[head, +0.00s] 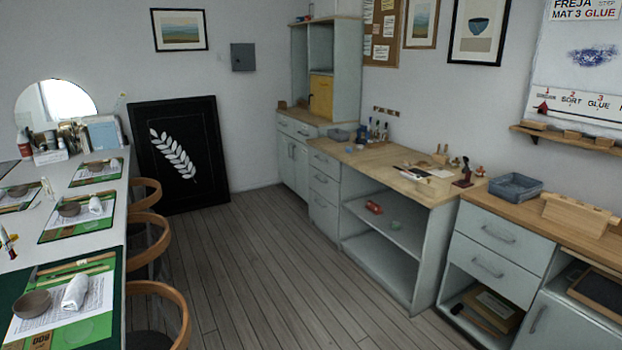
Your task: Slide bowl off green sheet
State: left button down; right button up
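Several place settings lie along the white table at the left, each with a bowl on or beside printed paper and green sheets. The nearest grey-brown bowl (33,305) sits upright at the left of the nearest setting, beside a rolled white cloth (76,291). Bright green sheet (104,262) shows around the printed paper there; what lies directly under the bowl is hidden. Farther bowls (69,209), (95,166) sit on similar settings with green sheets (50,236). Neither of my grippers is in view.
Wooden-backed chairs (160,290) stand along the table's right side. The plank floor (240,260) between table and cabinets is clear. A wooden workbench (385,172) holds small tools. A blue-grey tray (515,187) stands on the right counter. A dark framed panel (200,110) leans against the wall.

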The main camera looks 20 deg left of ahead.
aim_at(45, 301)
jog(key=u, duration=1)
jog(key=i, duration=1.1)
jog(key=u, duration=0.7)
